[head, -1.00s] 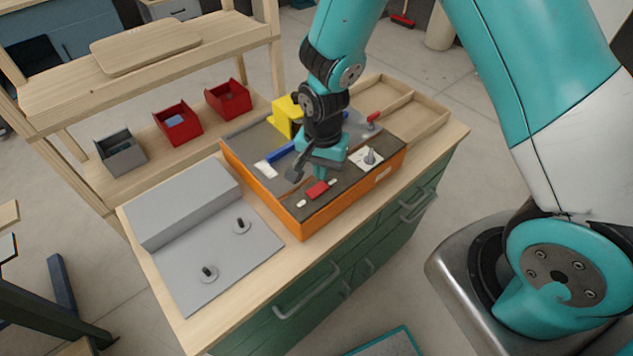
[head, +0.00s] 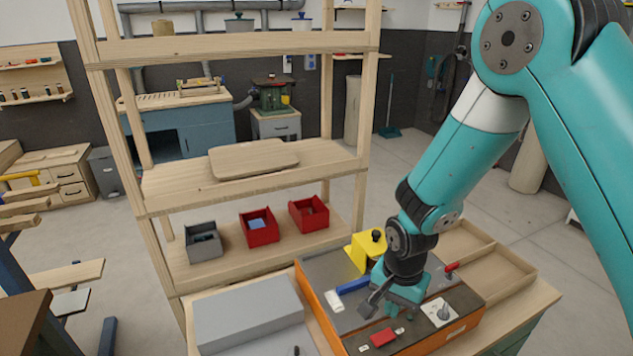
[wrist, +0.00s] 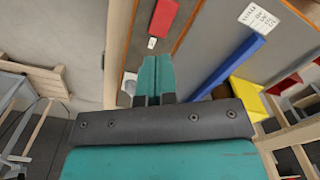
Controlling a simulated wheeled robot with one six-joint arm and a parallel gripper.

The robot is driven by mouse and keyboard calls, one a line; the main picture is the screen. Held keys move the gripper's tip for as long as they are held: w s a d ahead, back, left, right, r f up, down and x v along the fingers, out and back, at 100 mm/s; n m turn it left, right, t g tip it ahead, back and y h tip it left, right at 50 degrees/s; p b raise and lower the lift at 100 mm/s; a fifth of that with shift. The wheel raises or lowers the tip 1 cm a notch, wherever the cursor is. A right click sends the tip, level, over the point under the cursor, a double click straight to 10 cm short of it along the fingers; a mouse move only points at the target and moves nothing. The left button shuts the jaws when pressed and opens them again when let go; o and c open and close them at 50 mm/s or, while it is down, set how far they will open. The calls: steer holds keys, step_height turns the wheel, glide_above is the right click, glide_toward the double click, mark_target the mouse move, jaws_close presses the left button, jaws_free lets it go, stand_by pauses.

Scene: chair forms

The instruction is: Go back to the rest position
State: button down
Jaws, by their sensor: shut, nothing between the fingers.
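My gripper (head: 390,312) is over the orange-sided tray (head: 327,318) on the bench and holds nothing. In the wrist view its two teal fingers (wrist: 157,76) are together, pointing over the tray's edge area. A red block (head: 383,338) lies on the tray's dark top, close to the fingertips in the head view; it also shows in the wrist view (wrist: 163,18). A blue bar (head: 352,286) and a yellow block (head: 362,252) with a black knob lie farther back. A white plate with a grey peg (head: 441,312) is right of the gripper.
A grey stepped form (head: 245,313) stands left of the tray. A wooden compartment tray (head: 500,268) is behind at right. A wooden shelf unit (head: 250,180) behind holds a grey bin (head: 204,243) and red bins (head: 259,228). There is open floor beyond the bench at right.

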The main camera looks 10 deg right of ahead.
steer(key=s+a+r+n+y+b, duration=0.1)
steer(key=s+a+r+n, duration=0.15)
steer(key=r, duration=0.45)
steer(key=s+a+r+n+y, duration=0.1)
steer(key=s+r+n, duration=0.3)
steer(key=r, duration=0.2)
steer(key=s+a+r+n+y+b, duration=0.1)
steer(key=s+r+n+y, duration=0.1)
steer(key=s+r+n, duration=0.7)
steer(key=s, duration=0.3)
